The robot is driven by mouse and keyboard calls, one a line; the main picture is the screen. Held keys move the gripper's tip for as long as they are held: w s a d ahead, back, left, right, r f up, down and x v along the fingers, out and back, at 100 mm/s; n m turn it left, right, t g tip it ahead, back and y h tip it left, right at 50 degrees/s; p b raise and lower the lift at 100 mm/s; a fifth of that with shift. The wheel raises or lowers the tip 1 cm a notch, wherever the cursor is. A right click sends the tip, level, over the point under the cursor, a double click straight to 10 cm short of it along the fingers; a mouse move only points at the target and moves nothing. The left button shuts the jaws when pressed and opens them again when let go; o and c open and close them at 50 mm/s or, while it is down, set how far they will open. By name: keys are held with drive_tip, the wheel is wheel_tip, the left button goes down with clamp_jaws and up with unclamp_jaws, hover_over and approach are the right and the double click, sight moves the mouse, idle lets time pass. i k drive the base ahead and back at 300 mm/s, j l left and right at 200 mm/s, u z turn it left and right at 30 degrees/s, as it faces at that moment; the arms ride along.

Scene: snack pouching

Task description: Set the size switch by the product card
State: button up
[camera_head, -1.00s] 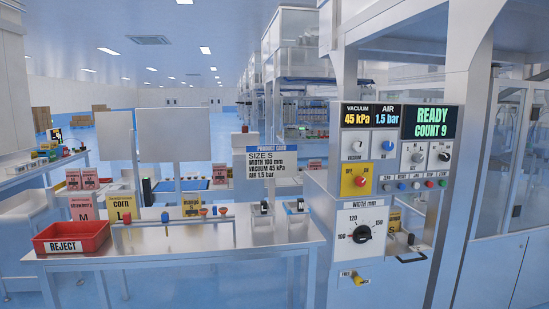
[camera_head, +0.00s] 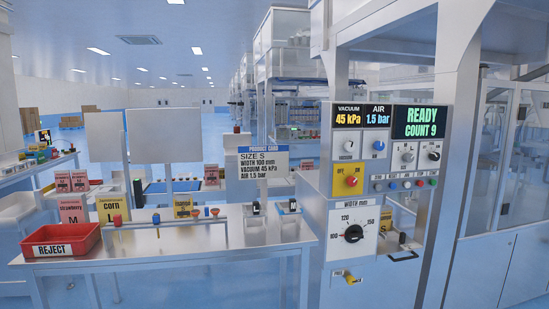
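The product card (camera_head: 263,160) stands on a post behind the steel table and reads SIZE S, WIDTH 100 mm, VACUUM 45 kPa, AIR 1.5 bar. The control panel (camera_head: 337,116) is to its right. Two selector knobs sit below the READY display, a left one (camera_head: 407,156) and a right one (camera_head: 434,155); their labels are too small to read. Lower down is a black WIDTH mm dial (camera_head: 354,233) marked 100, 120 and 150; its exact setting is hard to tell. My gripper is not in view.
The display (camera_head: 421,122) shows READY, COUNT 9. A yellow plate with a red knob (camera_head: 351,181) is left of a row of small buttons. The steel table (camera_head: 180,245) bears a red REJECT bin (camera_head: 72,240) and pouch packs. A handle (camera_head: 404,256) juts out right of the dial.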

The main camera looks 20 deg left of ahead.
sight(409, 158)
drive_tip(key=i+j+z, duration=0.1)
drive_tip(key=i+j, duration=0.2)
drive_tip(key=i, duration=0.25)
drive_tip(key=i+j+z, duration=0.1)
drive_tip(key=i+j, duration=0.2)
drive_tip(key=i, duration=0.25)
